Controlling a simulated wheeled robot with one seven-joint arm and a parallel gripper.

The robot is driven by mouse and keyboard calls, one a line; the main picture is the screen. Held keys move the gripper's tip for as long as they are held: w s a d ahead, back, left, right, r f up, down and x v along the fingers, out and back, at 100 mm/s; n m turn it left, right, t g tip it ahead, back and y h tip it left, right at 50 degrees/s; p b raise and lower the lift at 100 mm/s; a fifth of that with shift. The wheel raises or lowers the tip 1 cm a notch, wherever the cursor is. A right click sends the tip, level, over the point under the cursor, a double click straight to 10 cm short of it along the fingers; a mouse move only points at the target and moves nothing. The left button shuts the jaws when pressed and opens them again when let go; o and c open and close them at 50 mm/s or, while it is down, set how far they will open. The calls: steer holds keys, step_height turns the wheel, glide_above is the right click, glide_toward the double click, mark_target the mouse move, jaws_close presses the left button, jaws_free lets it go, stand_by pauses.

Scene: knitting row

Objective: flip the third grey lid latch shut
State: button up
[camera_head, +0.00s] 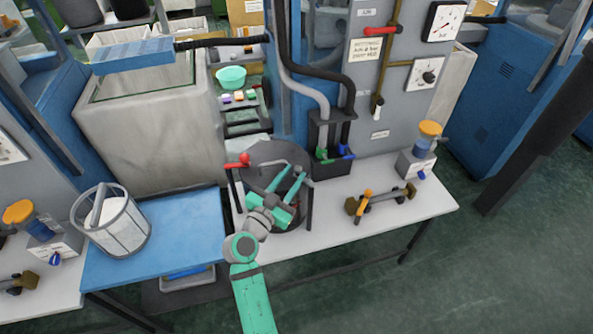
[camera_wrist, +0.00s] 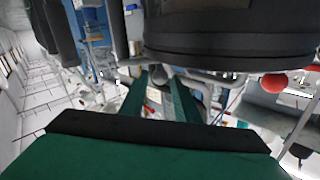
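A round dark grey pot with a lid (camera_head: 262,152) stands on the white bench, between dark upright legs. My teal gripper (camera_head: 292,174) reaches over its near side, with its two fingers apart. In the wrist view my gripper (camera_wrist: 160,80) shows two green fingers with a gap between them. A dark round rim (camera_wrist: 230,42) fills the top of that view, just beyond the fingertips. A light grey bent piece (camera_wrist: 205,80) lies close by the right finger; I cannot tell if they touch. I cannot tell the separate lid latches apart or which is third.
A red-knobbed lever (camera_head: 240,160) stands left of the pot. Black hose fittings (camera_head: 330,150) rise behind; a brass valve piece (camera_head: 380,200) lies right. The white bench (camera_head: 335,228) is clear in front.

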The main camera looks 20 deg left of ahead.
steer(key=s+a, duration=0.1)
steer(key=s, duration=0.6)
steer(key=shift+s+a, duration=0.15)
steer(key=shift+a, duration=0.05)
steer(key=s+d+f+n+g+y, duration=0.25)
steer(key=s+d+f, duration=0.25)
steer(key=s+f, duration=0.25)
steer(key=s+d+f+n+g+y, duration=0.1)
steer(key=s+d+f+n+y, duration=0.15)
steer(key=s+d+f, duration=0.4)
steer(key=s+d+r, duration=0.2)
steer(key=s+d, duration=0.1)
steer(key=s, duration=0.4)
steer(key=s+d+r+t+h, duration=0.1)
steer(key=s+d, duration=0.2)
steer(key=s, duration=0.4)
steer(key=s+d+r, duration=0.2)
steer(key=s+d, duration=0.1)
steer(key=s, duration=0.4)
steer(key=shift+s+d+r+m+h, duration=0.25)
steer(key=shift+s+r+m+h, duration=0.05)
